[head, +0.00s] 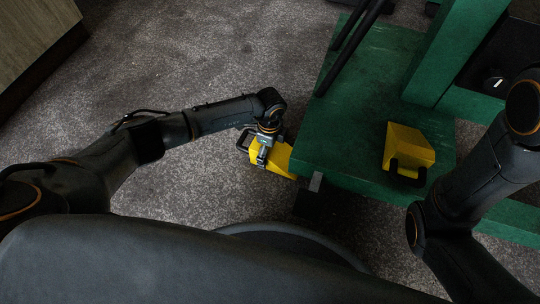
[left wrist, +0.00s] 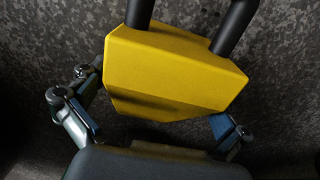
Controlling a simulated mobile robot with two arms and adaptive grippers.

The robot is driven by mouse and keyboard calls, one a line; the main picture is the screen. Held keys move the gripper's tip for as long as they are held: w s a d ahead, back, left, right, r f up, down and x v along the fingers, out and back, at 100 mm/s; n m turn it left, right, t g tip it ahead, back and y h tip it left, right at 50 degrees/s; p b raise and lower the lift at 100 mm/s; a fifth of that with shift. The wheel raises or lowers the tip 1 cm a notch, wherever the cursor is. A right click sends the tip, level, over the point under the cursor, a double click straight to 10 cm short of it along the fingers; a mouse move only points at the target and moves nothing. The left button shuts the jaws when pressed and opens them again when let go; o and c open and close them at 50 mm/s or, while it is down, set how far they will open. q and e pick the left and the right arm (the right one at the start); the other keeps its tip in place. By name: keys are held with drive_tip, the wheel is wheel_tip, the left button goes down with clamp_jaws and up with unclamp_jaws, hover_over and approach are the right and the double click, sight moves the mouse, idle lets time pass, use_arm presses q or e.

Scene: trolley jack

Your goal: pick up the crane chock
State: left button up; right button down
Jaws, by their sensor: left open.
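One yellow chock (head: 272,158) with a dark handle lies on the carpet beside the green platform's left edge. My left gripper (head: 263,157) is over it and hides part of it. In the left wrist view the yellow chock (left wrist: 175,75) fills the middle, its black handle bars at the top. The open fingers of my left gripper (left wrist: 150,118) are on either side of its lower part, with gaps visible. A second yellow chock (head: 408,147) with a black handle sits on the green platform. I cannot tell which one is the crane chock. My right gripper is out of view.
The green platform (head: 340,110) and its green upright (head: 445,55) stand right of the left gripper. Dark bars (head: 352,35) rise at the platform's back left. A wooden cabinet (head: 35,35) is at top left. The grey carpet between is clear.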

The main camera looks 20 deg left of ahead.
use_arm(q)
drive_tip(key=shift+f, duration=0.2)
drive_tip(key=c, duration=1.6)
drive_tip(key=shift+w, duration=0.1)
drive_tip(key=shift+c, duration=0.4)
drive_tip(key=shift+r, duration=0.15)
